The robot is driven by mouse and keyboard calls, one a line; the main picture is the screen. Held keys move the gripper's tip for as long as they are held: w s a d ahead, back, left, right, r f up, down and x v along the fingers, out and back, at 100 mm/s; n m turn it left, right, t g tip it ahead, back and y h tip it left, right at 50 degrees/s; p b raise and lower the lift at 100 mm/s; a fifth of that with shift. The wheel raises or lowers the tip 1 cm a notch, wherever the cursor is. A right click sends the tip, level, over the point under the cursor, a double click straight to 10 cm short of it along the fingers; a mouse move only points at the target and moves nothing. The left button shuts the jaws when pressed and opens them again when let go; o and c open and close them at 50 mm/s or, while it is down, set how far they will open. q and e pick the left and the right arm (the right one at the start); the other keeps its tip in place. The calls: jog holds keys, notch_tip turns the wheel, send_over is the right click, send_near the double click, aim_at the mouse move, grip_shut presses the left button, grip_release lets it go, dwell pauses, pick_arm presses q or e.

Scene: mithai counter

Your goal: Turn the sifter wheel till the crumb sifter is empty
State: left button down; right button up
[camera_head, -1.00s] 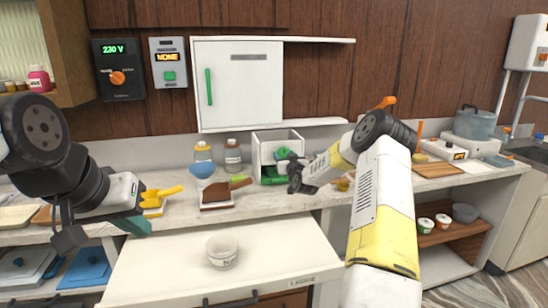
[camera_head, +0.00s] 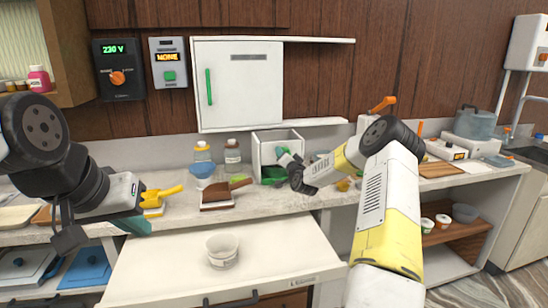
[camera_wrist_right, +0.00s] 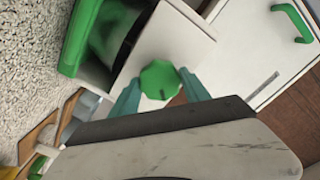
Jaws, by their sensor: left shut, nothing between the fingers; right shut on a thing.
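The crumb sifter (camera_head: 262,155) is a white box with green parts, standing at the back of the counter below the wall cabinet. In the right wrist view its white housing (camera_wrist_right: 188,45) has a green knob-like wheel (camera_wrist_right: 160,80) on it. My right gripper (camera_wrist_right: 162,88) is shut on this wheel, with a teal finger on either side. In the head view the right gripper is at the sifter's right side and hides part of it. What is inside the sifter cannot be made out. My left gripper (camera_head: 108,234) is shut and empty over the counter's front edge at left.
A white tub (camera_head: 222,250) stands on the pale pulled-out surface in front. A brown scoop (camera_head: 216,198), a yellow-handled tool (camera_head: 160,195) and two jars stand left of the sifter. The wall cabinet (camera_head: 238,85) hangs above.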

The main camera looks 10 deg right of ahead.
jog(key=shift+f+m, duration=0.1)
jog(key=shift+m, duration=8.8)
jog(key=o, duration=1.4)
jog(key=shift+s, duration=0.15)
jog(key=s, duration=0.7)
jog(key=shift+s+d, duration=0.1)
jog(key=shift+s, duration=0.2)
